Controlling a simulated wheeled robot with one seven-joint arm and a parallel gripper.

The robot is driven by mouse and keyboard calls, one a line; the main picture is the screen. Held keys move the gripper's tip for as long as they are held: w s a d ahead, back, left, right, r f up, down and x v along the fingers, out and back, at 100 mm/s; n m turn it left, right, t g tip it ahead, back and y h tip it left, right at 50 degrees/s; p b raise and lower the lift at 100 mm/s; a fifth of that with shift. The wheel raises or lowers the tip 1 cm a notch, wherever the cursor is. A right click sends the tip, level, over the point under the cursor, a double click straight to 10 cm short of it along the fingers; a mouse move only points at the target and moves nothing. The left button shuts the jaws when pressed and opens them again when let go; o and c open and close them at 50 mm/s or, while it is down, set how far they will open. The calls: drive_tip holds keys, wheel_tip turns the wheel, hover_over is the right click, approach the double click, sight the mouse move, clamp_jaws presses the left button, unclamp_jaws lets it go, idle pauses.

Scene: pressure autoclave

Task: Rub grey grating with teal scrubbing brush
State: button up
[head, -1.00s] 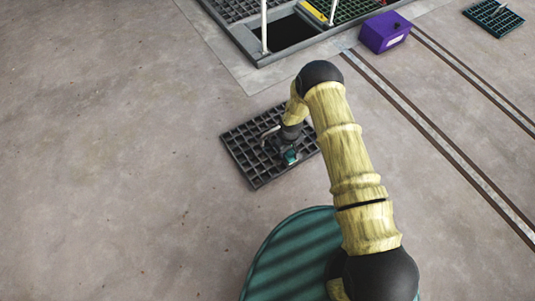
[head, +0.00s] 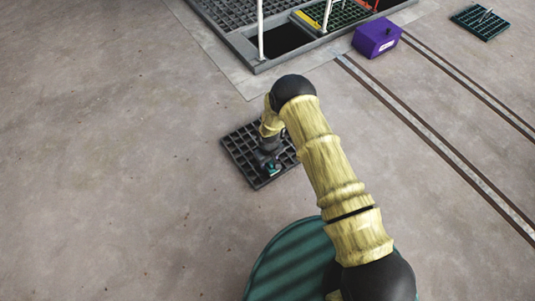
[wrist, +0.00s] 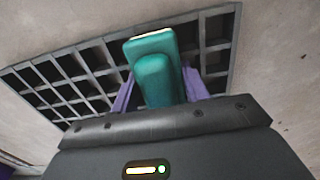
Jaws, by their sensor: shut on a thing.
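The grey grating (head: 238,146) lies flat on the concrete floor in the head view, partly hidden behind my arm. It also fills much of the wrist view (wrist: 72,66). My gripper (head: 271,167) is over its near part. In the wrist view my gripper (wrist: 158,92) has its two purple fingers shut on the teal scrubbing brush (wrist: 154,75), one on each side of its handle. The brush head lies over the grating. Whether its bristles touch the bars cannot be told. In the head view only a small teal bit of the brush (head: 273,170) shows.
A floor frame (head: 262,62) with an open dark pit and white posts lies at the back. A purple box (head: 377,36) sits beside it. A green grating (head: 483,22) lies far right. Rails (head: 440,125) cross the right floor. The left floor is clear.

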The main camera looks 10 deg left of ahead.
drive_tip(key=r+p, duration=0.1)
drive_tip(key=r, duration=0.1)
drive_tip(key=r+p, duration=0.1)
drive_tip(key=r, duration=0.1)
drive_tip(key=r+p, duration=0.2)
drive_tip(key=shift+w+r, duration=0.35)
drive_tip(key=shift+r, duration=0.05)
drive_tip(key=shift+s+r+p, duration=0.2)
drive_tip(key=shift+r+p, duration=0.15)
drive_tip(key=shift+p, duration=0.05)
drive_tip(key=w+d+r+m+p, duration=0.1)
drive_tip(key=d+r+m+p, duration=0.3)
drive_tip(key=d+r, duration=1.3)
drive_tip(key=w+d+r+m+p, duration=0.2)
drive_tip(key=d+r+m+p, duration=0.3)
drive_tip(key=d+r+p, duration=0.4)
drive_tip(key=d+r, duration=0.7)
drive_tip(key=r, duration=0.4)
drive_tip(key=shift+d+r, duration=0.35)
drive_tip(key=shift+a, duration=0.1)
